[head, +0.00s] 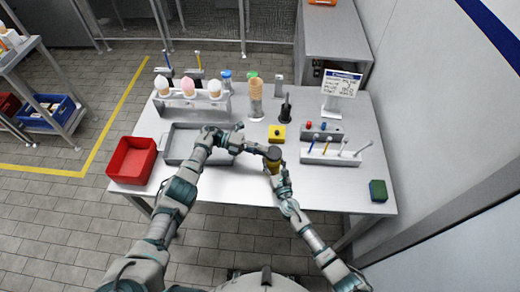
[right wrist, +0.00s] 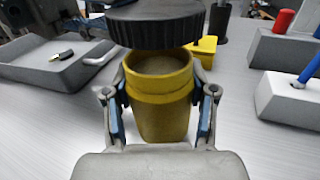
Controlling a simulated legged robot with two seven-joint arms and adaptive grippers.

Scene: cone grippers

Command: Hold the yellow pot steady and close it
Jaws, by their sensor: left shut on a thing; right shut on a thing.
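The yellow pot (right wrist: 165,112) stands upright with its open mouth showing in the right wrist view. My right gripper (right wrist: 160,92) is shut around its sides, one finger on each side. A black ribbed lid (right wrist: 155,24) is just above the pot's mouth, apart from it, with a gap at the front rim. In the head view, my left gripper (head: 262,149) is shut on the lid (head: 273,152) from the left; its fingertips are small there. The pot (head: 272,168) shows below the lid, and my right gripper (head: 275,173) comes from below.
The grey table (head: 230,187) carries a grey tray (head: 183,143) and a red bin (head: 132,160) on the left. A yellow block (head: 277,133) is behind the pot. A white holder with pens (head: 333,156) is to the right. The table's front right is mostly clear.

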